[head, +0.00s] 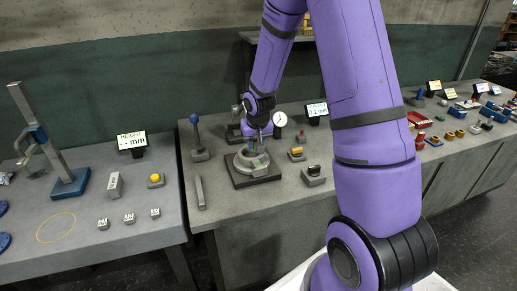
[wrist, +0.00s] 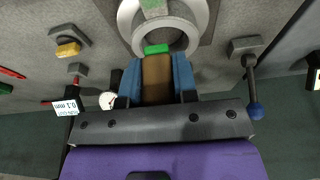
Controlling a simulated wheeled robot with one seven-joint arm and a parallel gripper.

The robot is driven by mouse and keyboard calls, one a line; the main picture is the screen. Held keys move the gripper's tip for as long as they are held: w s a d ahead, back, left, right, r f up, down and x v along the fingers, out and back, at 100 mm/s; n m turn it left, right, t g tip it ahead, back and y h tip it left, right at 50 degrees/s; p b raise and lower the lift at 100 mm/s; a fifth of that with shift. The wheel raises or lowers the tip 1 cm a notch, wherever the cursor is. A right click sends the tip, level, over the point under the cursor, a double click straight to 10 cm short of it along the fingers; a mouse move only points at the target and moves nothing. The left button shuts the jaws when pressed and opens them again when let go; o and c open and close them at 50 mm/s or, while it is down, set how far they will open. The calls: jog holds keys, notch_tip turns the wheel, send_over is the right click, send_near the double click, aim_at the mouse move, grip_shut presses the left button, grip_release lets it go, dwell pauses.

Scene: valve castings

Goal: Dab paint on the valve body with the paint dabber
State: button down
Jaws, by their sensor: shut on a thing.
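The valve body (head: 250,160) is a grey round casting on a dark square plate (head: 255,182) on the middle bench. In the wrist view the valve body (wrist: 128,22) shows as a grey ring at the top, with a green patch (wrist: 154,8) on it. My gripper (wrist: 157,68) is shut on the paint dabber (wrist: 156,85), a brown block with a bright green tip (wrist: 156,49). The tip overlaps the near part of the ring; I cannot tell whether they touch. In the head view my gripper (head: 256,143) is just above the valve body, and the dabber is small there.
A blue-knobbed lever (head: 195,130) stands left of the plate and a grey bar (head: 200,192) lies near it. A dial gauge (head: 280,119) and display (head: 317,110) stand behind.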

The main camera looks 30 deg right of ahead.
jog(key=shift+r, duration=1.55)
jog(key=shift+w+f, duration=0.1)
